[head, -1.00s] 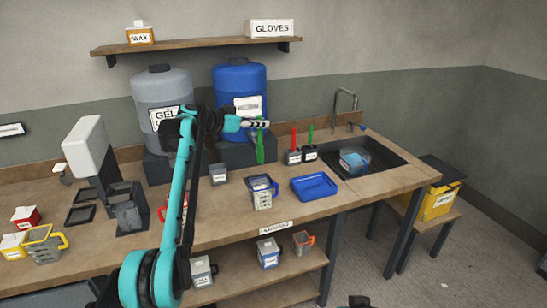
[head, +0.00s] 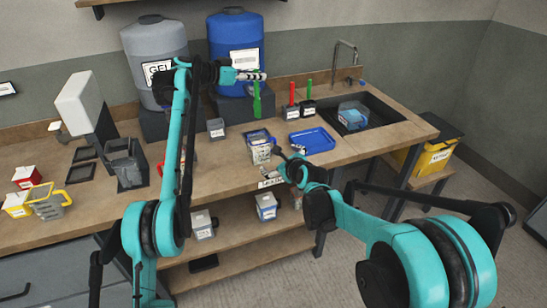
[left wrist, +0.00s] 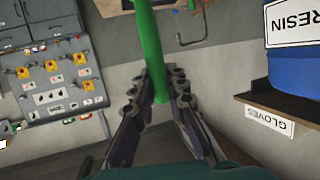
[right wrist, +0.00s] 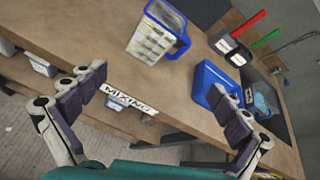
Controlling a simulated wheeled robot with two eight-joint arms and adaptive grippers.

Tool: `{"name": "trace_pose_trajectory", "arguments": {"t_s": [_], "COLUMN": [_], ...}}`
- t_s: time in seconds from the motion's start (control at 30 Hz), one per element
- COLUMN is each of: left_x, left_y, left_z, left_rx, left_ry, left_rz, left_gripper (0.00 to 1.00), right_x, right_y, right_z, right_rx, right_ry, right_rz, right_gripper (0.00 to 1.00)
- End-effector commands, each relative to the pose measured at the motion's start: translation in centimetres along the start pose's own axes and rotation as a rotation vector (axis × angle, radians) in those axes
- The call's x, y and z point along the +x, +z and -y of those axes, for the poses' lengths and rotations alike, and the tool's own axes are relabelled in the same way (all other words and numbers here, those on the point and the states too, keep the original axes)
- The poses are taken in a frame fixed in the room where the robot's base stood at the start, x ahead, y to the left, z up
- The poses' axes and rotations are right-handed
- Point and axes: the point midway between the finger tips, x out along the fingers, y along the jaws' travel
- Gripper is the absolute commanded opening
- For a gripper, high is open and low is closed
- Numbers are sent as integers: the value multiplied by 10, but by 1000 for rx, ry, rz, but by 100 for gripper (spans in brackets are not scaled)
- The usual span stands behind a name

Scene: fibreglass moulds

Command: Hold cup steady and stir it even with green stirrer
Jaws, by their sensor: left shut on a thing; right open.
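The cup (head: 260,150) is a clear measuring cup with a blue rim and handle, upright near the front edge of the bench. It also shows in the right wrist view (right wrist: 152,42). My left gripper (head: 262,76) is shut on the green stirrer (head: 257,97), which hangs upright above the bench, behind and above the cup. In the left wrist view the stirrer (left wrist: 157,60) runs between the fingers. My right gripper (head: 291,156) is open and empty, just to the right of the cup at the bench's front edge. The cup's contents are hard to make out.
A blue tray (head: 312,141) lies right of the cup, near my right gripper. Holders with a red stirrer (head: 291,94) and another green stirrer (head: 309,90) stand behind it. A sink (head: 365,118) is at the right. Yellow-handled and red containers stand at the left.

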Motion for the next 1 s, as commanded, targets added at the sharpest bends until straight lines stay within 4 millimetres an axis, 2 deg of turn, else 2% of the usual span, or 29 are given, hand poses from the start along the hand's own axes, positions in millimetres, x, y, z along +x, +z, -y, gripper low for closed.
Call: {"name": "trace_pose_trajectory", "arguments": {"t_s": [0.03, 0.1, 0.3, 0.47, 0.8, 1.0], "left_x": [0, 0, 0, 0, 0, 0], "left_y": [0, 0, 0, 0, 0, 0], "left_z": [0, 0, 0, 0, 0, 0], "left_rx": [0, 0, 0, 0, 0, 0], "left_ry": [0, 0, 0, 0, 0, 0], "left_rz": [0, 0, 0, 0, 0, 0], "left_gripper": [0, 0, 0, 0, 0, 0], "right_x": [15, 30, 52, 69, 133, 161], "right_y": [0, 0, -1, 0, 4, 6], "right_z": [-1, -1, -3, -4, -2, -2], "right_rx": [88, 202, 373, 393, 390, 390], "right_ry": [-3, -6, -6, -5, -5, -5], "right_rz": [17, 38, 68, 71, 70, 70], "right_gripper": [100, 100, 100, 100, 100, 100]}}
